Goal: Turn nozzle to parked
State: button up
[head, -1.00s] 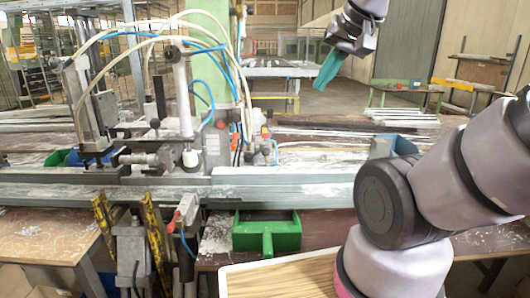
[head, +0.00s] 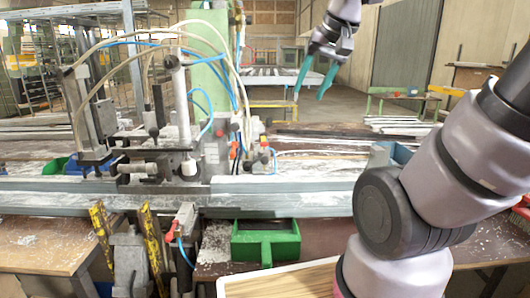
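My gripper (head: 309,94) is in the upper right of the head view, raised above the bench. Its two teal fingers point down and stand apart, with nothing between them. The clamp machine (head: 182,110) stands left of it, with a grey upright cylinder, a white knob and several blue and pale hoses. I cannot tell for sure which part is the nozzle. A small grey fitting with a red part and a blue hose (head: 182,222) sits at the bench's front edge. My gripper is far from it and touches nothing.
A grey profile rail (head: 290,199) runs along the bench. A green bin (head: 266,241) hangs at its front edge. Yellow-black striped bars (head: 154,235) stand front left. A wood-topped tray (head: 290,282) lies at the bottom. The air around my gripper is free.

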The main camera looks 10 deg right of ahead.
jog(key=w+a+f+g, duration=0.1)
jog(key=w+f, duration=0.1)
jog(key=w, duration=0.4)
jog(key=w+a+f+g, duration=0.1)
jog(key=w+f+g, duration=0.15)
jog(key=w, duration=0.35)
jog(key=n+g, duration=0.2)
send_near(265, 156)
jog(key=f, duration=0.3)
jog(key=a+f, duration=0.1)
jog(key=f, duration=0.4)
jog(key=shift+w+a+f, duration=0.1)
jog(key=shift+a+f, duration=0.15)
jog(key=shift+f, duration=0.15)
grip_shut()
